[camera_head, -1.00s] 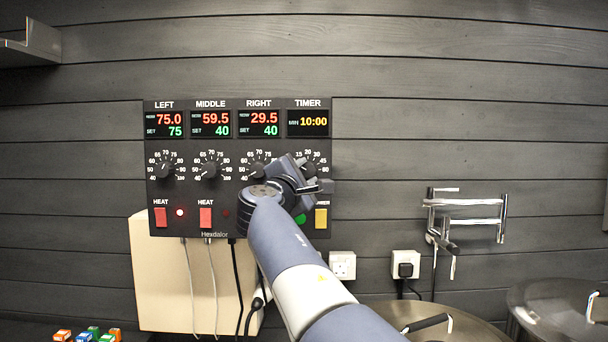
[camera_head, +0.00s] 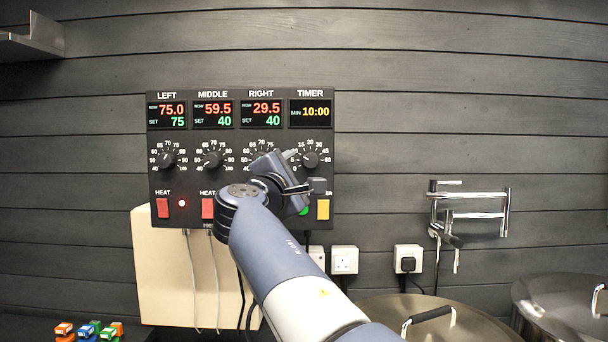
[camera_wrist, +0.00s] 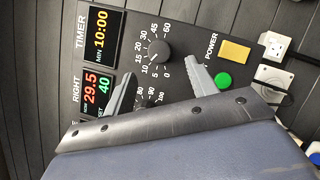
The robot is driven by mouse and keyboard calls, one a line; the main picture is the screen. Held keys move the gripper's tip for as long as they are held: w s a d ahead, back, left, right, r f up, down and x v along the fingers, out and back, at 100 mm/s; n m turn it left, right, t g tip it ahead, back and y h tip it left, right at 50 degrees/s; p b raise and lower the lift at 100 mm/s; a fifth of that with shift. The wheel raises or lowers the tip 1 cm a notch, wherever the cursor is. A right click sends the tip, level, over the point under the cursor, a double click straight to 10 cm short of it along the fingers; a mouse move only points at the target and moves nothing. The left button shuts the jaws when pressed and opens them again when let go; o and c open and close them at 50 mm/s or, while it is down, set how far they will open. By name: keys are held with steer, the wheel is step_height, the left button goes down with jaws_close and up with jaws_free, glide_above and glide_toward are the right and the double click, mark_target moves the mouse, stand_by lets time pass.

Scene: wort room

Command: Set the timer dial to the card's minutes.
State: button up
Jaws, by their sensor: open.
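The timer dial (camera_head: 310,159) is a black round knob under the TIMER display (camera_head: 309,112), which reads 10:00. The dial also shows in the wrist view (camera_wrist: 158,50), where its pointer appears to sit near the 10 mark. No card with minutes shows in any view.
The panel (camera_head: 240,183) also has three temperature dials, red HEAT switches, a green button (camera_wrist: 223,81) and a yellow POWER switch (camera_head: 323,209). My arm hides part of the RIGHT dial. A folded metal tap (camera_head: 470,215), sockets (camera_head: 344,260) and lidded pots (camera_head: 440,315) are on the right.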

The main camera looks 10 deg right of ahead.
mark_target(308, 162)
steer(key=b+v, duration=0.1)
steer(key=v, duration=0.3)
steer(key=shift+s+a, duration=0.15)
steer(key=shift+s, duration=0.1)
steer(key=p+x, duration=0.4)
steer(key=x, duration=0.7)
steer(key=shift+s+f, duration=0.1)
steer(key=shift+n, duration=0.3)
